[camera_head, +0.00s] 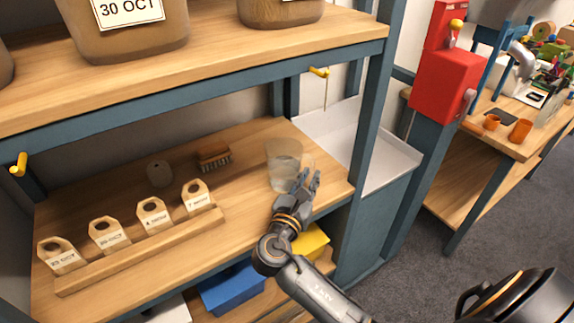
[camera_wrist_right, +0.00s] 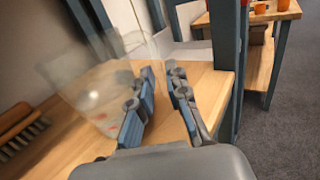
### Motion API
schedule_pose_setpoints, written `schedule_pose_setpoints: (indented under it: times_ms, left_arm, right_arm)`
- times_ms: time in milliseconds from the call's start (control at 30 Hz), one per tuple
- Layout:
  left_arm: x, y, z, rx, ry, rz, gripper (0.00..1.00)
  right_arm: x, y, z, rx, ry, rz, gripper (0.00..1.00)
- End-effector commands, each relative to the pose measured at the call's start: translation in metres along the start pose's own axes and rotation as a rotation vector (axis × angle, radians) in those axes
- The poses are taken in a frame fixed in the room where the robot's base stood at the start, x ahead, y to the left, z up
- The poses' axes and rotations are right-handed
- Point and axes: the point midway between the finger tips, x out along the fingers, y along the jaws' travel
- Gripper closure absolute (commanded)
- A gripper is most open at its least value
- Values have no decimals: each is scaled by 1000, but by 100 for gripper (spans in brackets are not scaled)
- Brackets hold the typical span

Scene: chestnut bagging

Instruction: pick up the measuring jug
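The measuring jug (camera_head: 283,160) is clear and stands upright near the right end of the middle wooden shelf. It also shows large at the left in the right wrist view (camera_wrist_right: 92,98). My right gripper (camera_head: 309,178) is at the jug's right side, on the near side. In the wrist view its two fingers (camera_wrist_right: 162,90) stand apart with a narrow gap, the left one overlapping the jug's right edge. The clear wall and handle are faint, so I cannot tell whether the handle lies between the fingers. My left gripper is not in view.
A wooden rack (camera_head: 145,250) holds several date tags. A blue post (camera_head: 368,110) and white tray (camera_head: 395,155) stand right. The upper shelf (camera_head: 230,65) overhangs.

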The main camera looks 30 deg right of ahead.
Motion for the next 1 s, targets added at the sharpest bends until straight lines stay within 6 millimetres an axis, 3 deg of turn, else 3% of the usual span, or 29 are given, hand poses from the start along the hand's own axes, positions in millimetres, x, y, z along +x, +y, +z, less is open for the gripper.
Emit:
schedule_pose_setpoints:
  times_ms: [133, 367, 500, 1000]
  left_arm:
    - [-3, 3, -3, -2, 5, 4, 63]
    - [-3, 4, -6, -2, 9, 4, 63]
    - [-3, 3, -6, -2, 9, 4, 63]
    - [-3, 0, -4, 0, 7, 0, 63]
  right_arm:
    - [16, 0, 1, -1, -1, -1, 85]
    - [18, 0, 0, 0, 0, 0, 85]
    - [18, 0, 0, -1, 1, 0, 100]
    - [18, -1, -1, -3, 2, -1, 100]
